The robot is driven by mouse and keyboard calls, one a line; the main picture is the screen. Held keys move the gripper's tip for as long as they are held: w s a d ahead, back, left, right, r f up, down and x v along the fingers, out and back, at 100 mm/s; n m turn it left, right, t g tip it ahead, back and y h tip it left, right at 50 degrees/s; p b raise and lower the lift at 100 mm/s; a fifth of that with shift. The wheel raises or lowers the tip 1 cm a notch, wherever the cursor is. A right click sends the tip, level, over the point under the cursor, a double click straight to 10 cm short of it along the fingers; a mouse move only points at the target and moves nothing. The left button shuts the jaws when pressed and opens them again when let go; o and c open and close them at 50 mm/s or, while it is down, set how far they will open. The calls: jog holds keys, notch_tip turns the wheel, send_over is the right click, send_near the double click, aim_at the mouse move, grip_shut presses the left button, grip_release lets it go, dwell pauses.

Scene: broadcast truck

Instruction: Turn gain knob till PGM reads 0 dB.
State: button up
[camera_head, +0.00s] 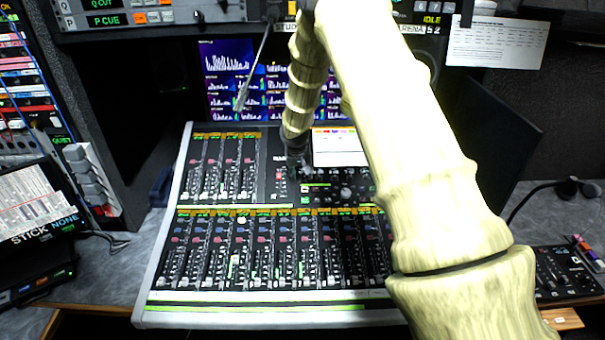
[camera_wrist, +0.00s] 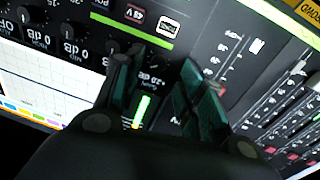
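The mixing console (camera_head: 157,285) fills the middle of the head view, and its knob section lies under my gripper (camera_head: 297,165). In the wrist view my gripper (camera_wrist: 155,72) has its two dark green fingers apart, with the tips close to the panel. A small label reading about 20 dB (camera_wrist: 150,78) shows between the fingers, with a lit green bar meter (camera_wrist: 142,110) below it. The gain knob is not clearly seen; the area between the fingertips is dark. I cannot tell whether the fingers touch it. No PGM reading is legible.
Other knobs (camera_wrist: 68,31) with 0 dB labels sit to the left in the wrist view, and a red 48 V button (camera_wrist: 135,13) is above. Fader strips (camera_head: 270,250) cover the lower console. A monitor (camera_head: 222,60) stands behind; a black panel device (camera_head: 565,272) lies right.

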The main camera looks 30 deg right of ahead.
aim_at(302, 176)
jog(key=shift+w+d+f, duration=0.2)
jog(key=shift+w+f, duration=0.35)
jog(key=shift+f, duration=0.15)
jog(key=shift+w+d+f, duration=0.1)
jog(key=shift+d+f, duration=0.05)
jog(key=shift+f, duration=0.2)
jog(key=shift+d+f+p, duration=0.1)
jog(key=shift+d+p, duration=0.05)
jog(key=shift+p, duration=0.15)
jog(key=shift+s+r, duration=0.3)
jog(key=shift+s, duration=0.5)
jog(key=shift+w+f, duration=0.55)
jog(key=shift+w, duration=0.05)
jog(key=shift+c, duration=0.5)
jog(key=shift+s+r, duration=0.2)
jog(key=c, duration=0.7)
grip_shut()
